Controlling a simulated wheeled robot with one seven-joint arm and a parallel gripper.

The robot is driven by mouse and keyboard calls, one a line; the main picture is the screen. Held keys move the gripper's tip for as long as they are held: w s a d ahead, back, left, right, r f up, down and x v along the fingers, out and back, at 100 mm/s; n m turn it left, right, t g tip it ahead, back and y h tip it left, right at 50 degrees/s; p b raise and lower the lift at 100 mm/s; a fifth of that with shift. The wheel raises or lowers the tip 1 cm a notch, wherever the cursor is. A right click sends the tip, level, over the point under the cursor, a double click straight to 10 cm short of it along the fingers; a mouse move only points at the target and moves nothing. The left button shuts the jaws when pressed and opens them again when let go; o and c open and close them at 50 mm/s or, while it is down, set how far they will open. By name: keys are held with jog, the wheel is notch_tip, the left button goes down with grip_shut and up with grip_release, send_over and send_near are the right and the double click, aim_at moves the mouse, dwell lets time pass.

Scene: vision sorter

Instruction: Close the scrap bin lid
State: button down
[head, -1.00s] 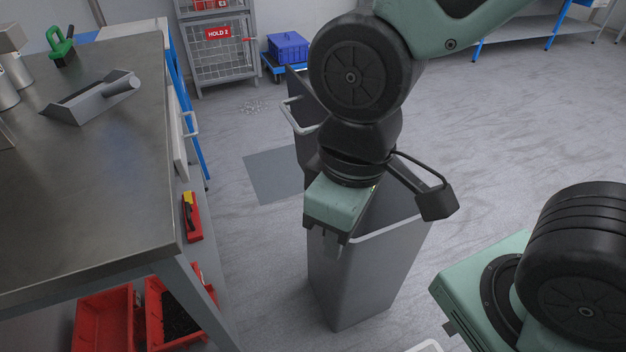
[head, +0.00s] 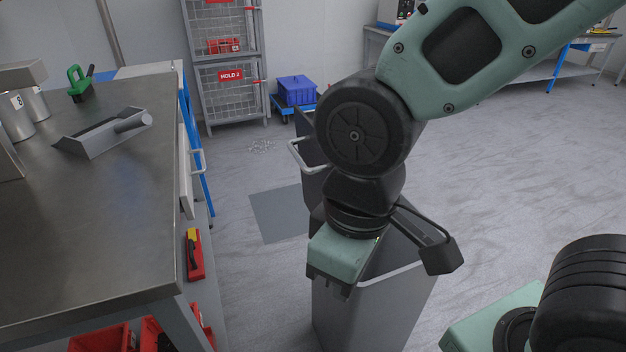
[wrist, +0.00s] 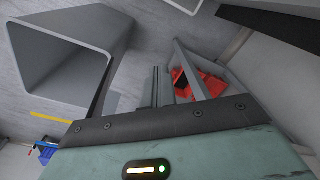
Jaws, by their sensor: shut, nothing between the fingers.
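The grey scrap bin (head: 385,310) stands on the floor right of the workbench, its mouth open. Its dark lid (head: 314,185) stands raised at the back left of the bin, with a pale bar handle (head: 299,156); my arm hides part of it. My gripper (head: 337,290) points down at the bin's left side in the head view, and its fingertips are hard to make out there. In the wrist view my gripper (wrist: 161,86) has its fingers together and empty. The open bin mouth also shows in the wrist view (wrist: 103,62), left of the fingers and apart from them.
A steel workbench (head: 100,230) fills the left, with a scoop (head: 90,140) on top and red bins (head: 105,338) below. A wire cage rack (head: 230,95) and a blue crate (head: 296,90) stand behind. Open floor (head: 520,160) lies to the right.

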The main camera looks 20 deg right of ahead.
jog(key=w+a+r+m+h+p, duration=0.2)
jog(key=w+a+r+m+p, duration=0.2)
jog(key=w+r+p, duration=0.6)
jog(key=w+a+r+m+h+p, duration=0.2)
jog(key=w+a+r+m+p, duration=0.3)
jog(key=w+p, duration=0.8)
jog(key=d+f+n+p, duration=0.1)
jog(key=d+f+p, duration=0.1)
jog(key=d+f, duration=0.6)
jog(key=shift+d+f, duration=0.2)
jog(key=shift+f, duration=0.25)
